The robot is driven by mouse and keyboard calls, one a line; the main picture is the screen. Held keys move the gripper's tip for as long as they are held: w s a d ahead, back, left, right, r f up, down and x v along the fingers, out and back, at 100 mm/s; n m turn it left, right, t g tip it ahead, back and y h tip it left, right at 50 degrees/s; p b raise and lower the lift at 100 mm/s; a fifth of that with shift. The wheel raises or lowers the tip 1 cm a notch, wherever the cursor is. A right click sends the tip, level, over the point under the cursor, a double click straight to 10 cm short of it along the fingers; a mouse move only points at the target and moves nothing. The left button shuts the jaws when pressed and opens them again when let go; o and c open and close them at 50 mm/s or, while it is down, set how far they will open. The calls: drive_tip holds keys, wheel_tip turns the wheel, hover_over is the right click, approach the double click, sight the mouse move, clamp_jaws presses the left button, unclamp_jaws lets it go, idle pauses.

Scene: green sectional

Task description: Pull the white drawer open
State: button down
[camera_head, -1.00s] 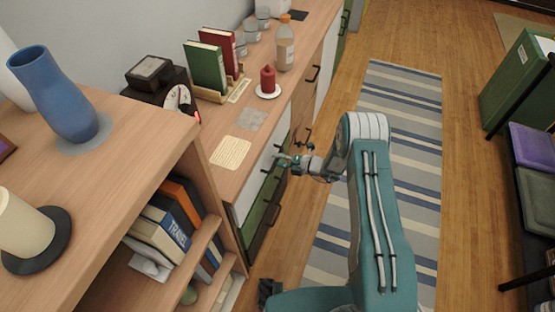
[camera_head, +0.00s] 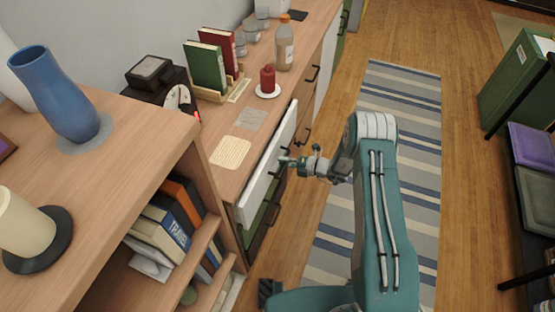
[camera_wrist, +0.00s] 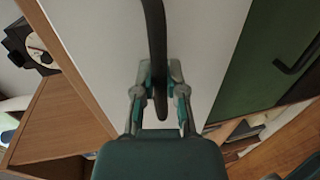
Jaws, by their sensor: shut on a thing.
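The white drawer (camera_head: 262,172) is in the upper row of the wooden cabinet in the head view. Its front stands a little out from the cabinet, so the drawer is partly open. My gripper (camera_head: 287,161) is at the front of this drawer. In the wrist view the white drawer front (camera_wrist: 100,40) fills the middle, with a dark curved handle (camera_wrist: 155,45) running down between the fingers. My gripper (camera_wrist: 159,95) is shut on this handle. In the head view the handle is mostly hidden by the gripper.
A green drawer front (camera_head: 257,217) lies below the white one. The cabinet top holds a red candle (camera_head: 267,80), a bottle (camera_head: 284,48) and books (camera_head: 206,66). A bookshelf (camera_head: 150,160) stands at the left. The striped rug (camera_head: 405,100) is clear beyond my arm.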

drive_tip(key=f+v, duration=0.2)
drive_tip(key=v, duration=1)
drive_tip(key=d+f+v, duration=0.1)
drive_tip(key=f+v, duration=0.2)
drive_tip(key=v, duration=0.9)
drive_tip(key=shift+s+d+f, duration=0.25)
drive_tip(key=shift+s+d, duration=0.05)
drive_tip(key=shift+s, duration=0.05)
drive_tip(key=c, duration=0.7)
unclamp_jaws()
drive_tip(key=shift+w, duration=0.1)
drive_tip(key=shift+r, duration=0.1)
drive_tip(key=shift+d, duration=0.15)
drive_tip(key=v, duration=1.1)
drive_tip(key=shift+d, duration=0.4)
